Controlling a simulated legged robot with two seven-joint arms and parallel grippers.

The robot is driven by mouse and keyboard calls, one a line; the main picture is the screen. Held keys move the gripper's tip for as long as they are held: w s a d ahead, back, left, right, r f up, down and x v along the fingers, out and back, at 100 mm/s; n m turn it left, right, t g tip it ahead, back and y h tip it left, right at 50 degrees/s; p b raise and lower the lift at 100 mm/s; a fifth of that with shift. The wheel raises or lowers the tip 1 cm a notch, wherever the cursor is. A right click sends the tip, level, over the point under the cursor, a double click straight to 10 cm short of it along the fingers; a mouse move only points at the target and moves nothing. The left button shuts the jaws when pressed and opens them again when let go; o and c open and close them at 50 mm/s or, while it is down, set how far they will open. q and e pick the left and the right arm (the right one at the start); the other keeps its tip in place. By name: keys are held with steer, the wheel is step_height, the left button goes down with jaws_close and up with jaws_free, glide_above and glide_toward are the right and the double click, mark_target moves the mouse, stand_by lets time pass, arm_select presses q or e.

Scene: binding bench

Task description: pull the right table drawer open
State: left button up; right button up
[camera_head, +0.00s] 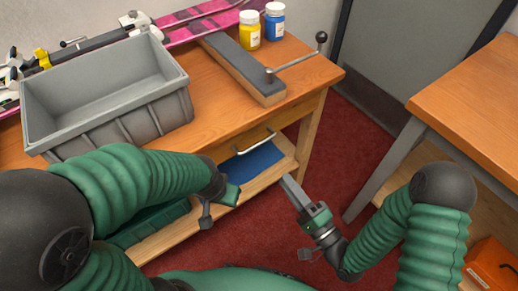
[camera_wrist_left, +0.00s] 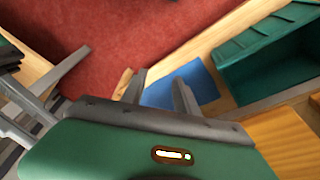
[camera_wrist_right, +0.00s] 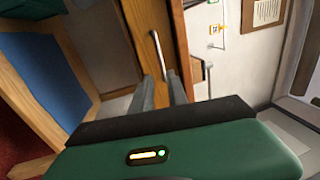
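The right drawer of the wooden bench has a pale bar handle (camera_head: 255,144) on its wooden front, and it looks shut. My right gripper (camera_head: 288,181) is in front of the bench, to the right of and nearer than the handle. In the right wrist view the fingers (camera_wrist_right: 161,80) are apart with nothing between them, and the handle (camera_wrist_right: 157,52) stands ahead of their tips, not touching as far as I can tell. My left gripper (camera_head: 206,216) is low in front of the bench. Its fingers (camera_wrist_left: 161,86) are apart and empty in the left wrist view.
A grey bin (camera_head: 120,112), a dark-topped block (camera_head: 243,72) with a lever (camera_head: 297,63), and yellow (camera_head: 249,30) and blue (camera_head: 274,22) bottles stand on the bench. A blue sheet (camera_head: 252,162) lies on the shelf below. Another table (camera_head: 475,95) is at right. Red floor (camera_head: 345,150) is clear between.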

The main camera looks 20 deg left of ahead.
mark_target(258, 145)
steer(key=b+x, duration=0.2)
steer(key=x, duration=1.2)
jaws_close()
steer(key=shift+f, duration=0.1)
stand_by(0.7)
